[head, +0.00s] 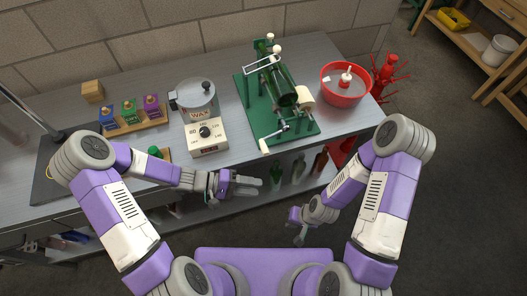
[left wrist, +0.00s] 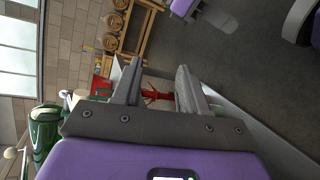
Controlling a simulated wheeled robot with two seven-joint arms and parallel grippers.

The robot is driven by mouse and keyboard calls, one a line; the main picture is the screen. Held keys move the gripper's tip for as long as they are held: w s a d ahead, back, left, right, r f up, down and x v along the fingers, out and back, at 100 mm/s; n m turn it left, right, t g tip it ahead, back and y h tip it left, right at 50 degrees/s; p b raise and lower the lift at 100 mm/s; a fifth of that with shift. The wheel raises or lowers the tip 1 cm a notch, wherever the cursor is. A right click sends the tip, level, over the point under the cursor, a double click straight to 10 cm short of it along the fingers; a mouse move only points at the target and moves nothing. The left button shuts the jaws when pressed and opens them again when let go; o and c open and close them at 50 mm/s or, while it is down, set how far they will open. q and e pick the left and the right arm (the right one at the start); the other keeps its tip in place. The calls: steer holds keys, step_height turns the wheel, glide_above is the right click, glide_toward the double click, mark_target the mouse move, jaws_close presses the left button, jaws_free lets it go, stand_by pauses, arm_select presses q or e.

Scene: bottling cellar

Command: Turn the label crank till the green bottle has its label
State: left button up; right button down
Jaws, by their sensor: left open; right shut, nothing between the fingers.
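The green labelling machine (head: 247,101) stands on the bench with a dark green bottle (head: 284,90) lying in it. A cream roll (head: 304,96) sits at the machine's right side. The label crank (head: 275,134) is at its front, its pale handle (head: 264,146) pointing down-left. I cannot make out a label on the bottle. My left gripper (head: 256,185) is open and empty in front of the bench edge, below the crank and apart from it. The machine also shows at the left of the left wrist view (left wrist: 42,135). My right gripper (head: 299,238) is shut and empty, low in front of the bench.
Left of the machine are a wax pot (head: 193,99), a dial box (head: 207,137) and a wooden rack (head: 136,124) of coloured blocks. A red basin (head: 343,97) and red bottle tree (head: 386,72) are to its right. Several bottles stand on the shelf below.

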mark_target(264, 147)
arm_select(q)
steer(key=w+a+r+t+h+b, duration=0.1)
steer(key=w+a+r+t+h, duration=0.2)
steer(key=w+r+t, duration=0.4)
steer(key=shift+g, duration=0.7)
steer(key=shift+w+x, duration=0.2)
steer(key=shift+x, duration=1.7)
steer(key=shift+w+x, duration=0.25)
steer(key=shift+x, duration=1.65)
steer(key=shift+a, duration=0.2)
jaws_close()
